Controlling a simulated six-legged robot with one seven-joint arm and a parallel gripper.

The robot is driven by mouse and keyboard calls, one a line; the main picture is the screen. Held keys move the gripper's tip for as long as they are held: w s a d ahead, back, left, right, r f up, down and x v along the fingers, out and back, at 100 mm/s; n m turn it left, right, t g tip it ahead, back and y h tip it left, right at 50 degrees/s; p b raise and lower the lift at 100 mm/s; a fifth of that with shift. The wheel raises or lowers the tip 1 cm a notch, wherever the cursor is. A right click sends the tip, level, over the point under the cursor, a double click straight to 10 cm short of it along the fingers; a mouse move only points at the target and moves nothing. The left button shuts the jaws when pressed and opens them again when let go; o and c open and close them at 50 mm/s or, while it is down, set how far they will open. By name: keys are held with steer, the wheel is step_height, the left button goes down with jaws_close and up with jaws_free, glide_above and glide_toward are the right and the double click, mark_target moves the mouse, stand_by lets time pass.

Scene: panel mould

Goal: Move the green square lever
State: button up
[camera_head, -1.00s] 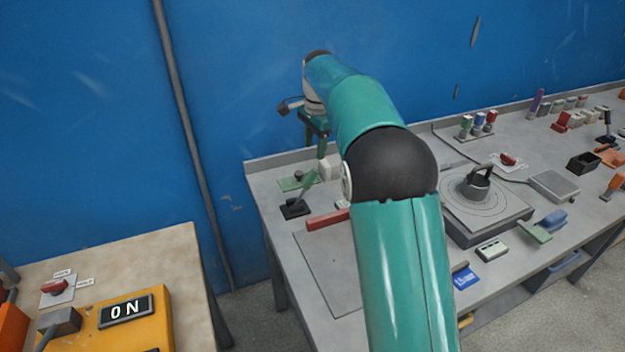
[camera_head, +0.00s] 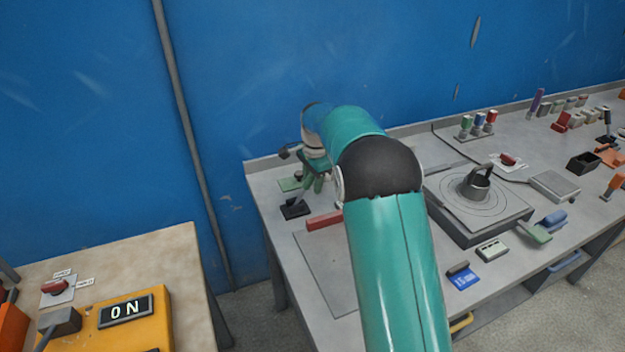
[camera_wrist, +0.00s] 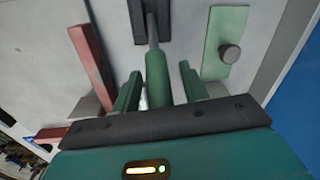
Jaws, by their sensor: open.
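The green lever handle (camera_wrist: 158,75) stands on a grey rod from a black base (camera_wrist: 152,8) in the wrist view. In the head view the black base (camera_head: 294,209) is at the table's left end, and the handle is partly hidden by my gripper (camera_head: 316,183). In the wrist view my gripper (camera_wrist: 160,84) is open, with one green finger on each side of the handle. Gaps show between the handle and the fingers, so it is not gripped. The handle's lower end is hidden by the gripper body.
A green plate with a round knob (camera_wrist: 213,60) lies right of the lever in the wrist view. A red bar (camera_wrist: 87,50) lies to its left, and also shows in the head view (camera_head: 323,220). The blue wall (camera_head: 230,90) rises behind the table.

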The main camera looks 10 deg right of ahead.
jaws_close()
steer(key=shift+s+a+r+h, duration=0.15)
steer(key=shift+a+r+h, duration=0.15)
steer(key=shift+a+h, duration=0.45)
steer(key=shift+s+a+r+h, duration=0.15)
steer(key=shift+a+r+h, duration=0.15)
steer(key=shift+a+h, duration=0.45)
steer(key=a+h, duration=0.1)
steer(key=a+t+h, duration=0.1)
steer(key=shift+s+r+h, duration=0.2)
steer(key=shift+h, duration=0.2)
steer(key=shift+s+a+f+n+t+h, duration=0.1)
steer(key=shift+s+a+f+t+h, duration=0.1)
steer(key=shift+a+h, duration=0.65)
steer(key=shift+s+a+f+n+t+h, duration=0.1)
steer(key=shift+s+a+t+h, duration=0.1)
steer(key=shift+a+h, duration=0.7)
steer(key=shift+s+a+f+n+t+h, duration=0.15)
steer(key=shift+a+h, duration=0.4)
steer(key=shift+h, duration=0.6)
steer(key=shift+a, duration=0.1)
jaws_free()
steer(key=shift+t, duration=0.25)
